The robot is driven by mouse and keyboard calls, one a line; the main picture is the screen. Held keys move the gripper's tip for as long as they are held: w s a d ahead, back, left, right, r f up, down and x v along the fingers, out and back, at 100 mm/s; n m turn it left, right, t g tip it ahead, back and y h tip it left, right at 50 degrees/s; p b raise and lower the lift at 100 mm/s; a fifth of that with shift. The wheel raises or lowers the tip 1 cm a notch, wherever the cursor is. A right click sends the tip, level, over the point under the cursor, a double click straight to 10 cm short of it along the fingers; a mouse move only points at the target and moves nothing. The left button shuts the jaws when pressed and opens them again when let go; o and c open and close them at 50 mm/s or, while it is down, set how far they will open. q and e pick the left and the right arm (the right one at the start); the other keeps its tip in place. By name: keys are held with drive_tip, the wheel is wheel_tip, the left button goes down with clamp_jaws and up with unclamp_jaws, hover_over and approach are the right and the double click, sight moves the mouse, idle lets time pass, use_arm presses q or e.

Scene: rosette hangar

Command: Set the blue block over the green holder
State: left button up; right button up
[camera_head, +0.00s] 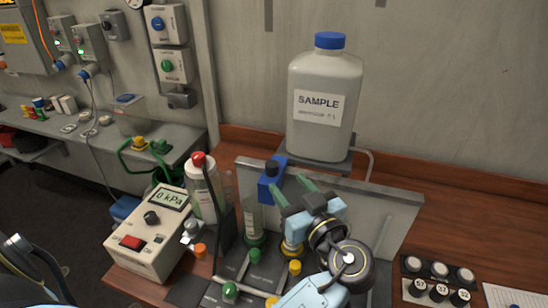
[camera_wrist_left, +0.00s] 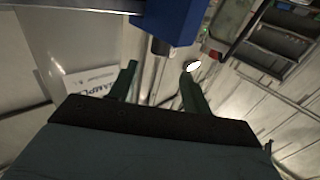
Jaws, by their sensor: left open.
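The blue block (camera_head: 268,188) is at the top edge of a grey upright panel, with a dark round knob on it. A clear cylinder stands below it in a green holder (camera_head: 255,241); whether they touch is unclear. My left gripper (camera_head: 287,187) is open and empty, its green fingers just right of the block and pointing toward it. In the left wrist view the blue block (camera_wrist_left: 178,20) with its dark knob lies beyond the open fingertips (camera_wrist_left: 161,78), apart from them. My right gripper is not in view.
A yellow holder (camera_head: 291,249) stands right of the green one. The grey panel (camera_head: 375,200) runs behind them. A SAMPLE bottle (camera_head: 325,132) stands on a raised shelf behind. A red-capped bottle (camera_head: 203,190) and a pressure meter (camera_head: 152,228) are at left.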

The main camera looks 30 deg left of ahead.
sight(274, 167)
use_arm(q)
drive_tip(key=p+x, duration=0.2)
drive_tip(key=x, duration=0.6)
drive_tip(key=shift+d, duration=0.1)
drive_tip(key=shift+w+a, duration=0.25)
drive_tip(key=shift+a, duration=0.1)
drive_tip(key=shift+w+a, duration=0.1)
drive_tip(key=shift+a, duration=0.05)
drive_tip(key=shift+c, duration=0.7)
clamp_jaws()
drive_tip(key=shift+f, duration=0.1)
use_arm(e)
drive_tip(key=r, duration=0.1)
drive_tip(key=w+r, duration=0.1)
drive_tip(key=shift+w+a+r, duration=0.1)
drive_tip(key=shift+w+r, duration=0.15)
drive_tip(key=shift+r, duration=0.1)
